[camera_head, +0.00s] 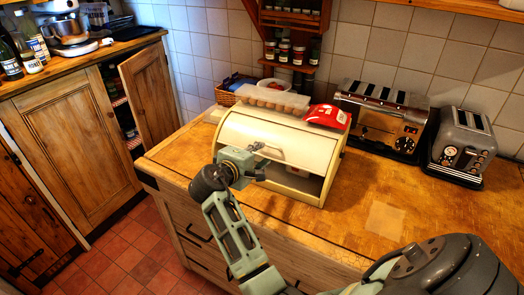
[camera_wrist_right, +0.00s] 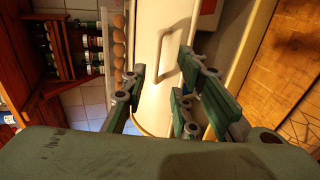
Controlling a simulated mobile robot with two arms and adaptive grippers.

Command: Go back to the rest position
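My right gripper (camera_head: 257,158) is in front of the cream bread box (camera_head: 250,128) on the wooden counter. In the right wrist view its fingers (camera_wrist_right: 163,72) are apart with nothing between them. The pale handle (camera_wrist_right: 168,46) of the bread box lid shows just beyond the fingertips, and no contact is visible. The lid is partly raised, with a dark opening below it at the right front. The gripper partly hides the box's left front. My left gripper is not in view.
A red and white packet (camera_head: 327,116) and an egg tray (camera_head: 272,98) lie on the box. Two toasters (camera_head: 383,118) (camera_head: 462,143) stand at right against the tiled wall. A spice rack (camera_head: 292,50) hangs behind.

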